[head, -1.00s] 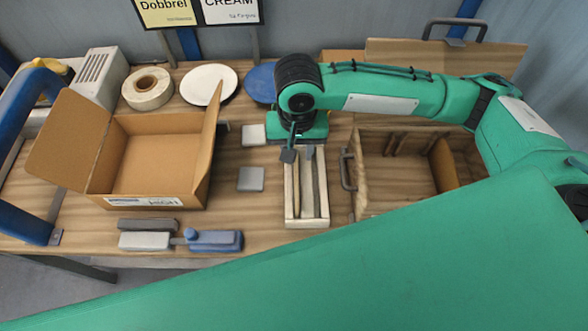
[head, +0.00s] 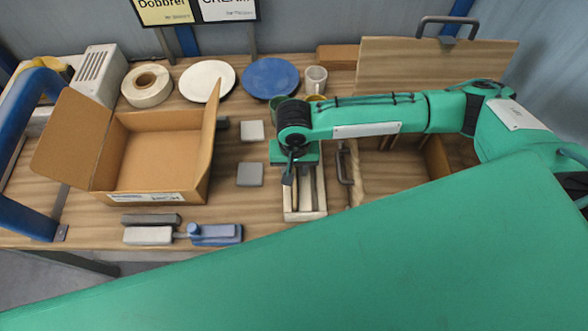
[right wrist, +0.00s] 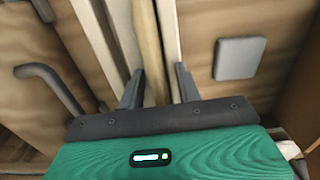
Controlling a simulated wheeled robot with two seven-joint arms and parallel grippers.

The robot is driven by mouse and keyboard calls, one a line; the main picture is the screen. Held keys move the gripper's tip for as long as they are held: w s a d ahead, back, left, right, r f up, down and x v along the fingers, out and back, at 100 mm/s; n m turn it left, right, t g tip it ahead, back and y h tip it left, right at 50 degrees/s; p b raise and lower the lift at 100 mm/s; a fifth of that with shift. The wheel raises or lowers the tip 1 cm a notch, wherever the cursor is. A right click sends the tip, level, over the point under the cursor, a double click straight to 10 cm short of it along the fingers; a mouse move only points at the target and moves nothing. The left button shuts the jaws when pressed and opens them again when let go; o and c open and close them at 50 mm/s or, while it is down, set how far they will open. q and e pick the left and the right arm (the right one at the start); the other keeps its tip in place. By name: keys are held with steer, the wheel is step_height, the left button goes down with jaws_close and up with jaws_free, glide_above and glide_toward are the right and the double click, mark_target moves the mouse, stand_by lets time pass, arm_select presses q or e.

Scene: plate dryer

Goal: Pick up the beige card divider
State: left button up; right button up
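A narrow light wooden tray (head: 306,215) stands on the table in the middle of the head view. A thin beige upright piece, which looks like the beige card divider (right wrist: 148,45), runs lengthwise in it in the right wrist view. My right gripper (head: 290,178) is over the tray and points down. In the right wrist view its two dark fingers (right wrist: 160,88) are apart, one on each side of the beige piece. I cannot tell whether they touch it. The arm hides part of the tray in the head view. My left gripper is not in view.
Right of the tray is a wooden drawer box with a grey handle (head: 345,165). Left are two small square blocks (head: 250,175) and an open cardboard box (head: 150,198). A blue plate (head: 270,78), white plate (head: 207,82) and mug (head: 316,78) stand behind.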

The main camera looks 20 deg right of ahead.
jaws_close()
steer(key=shift+r, duration=0.15)
steer(key=shift+r, duration=0.65)
step_height(320, 180, up, 19)
steer(key=shift+f+b, duration=0.2)
steer(key=shift+b, duration=0.25)
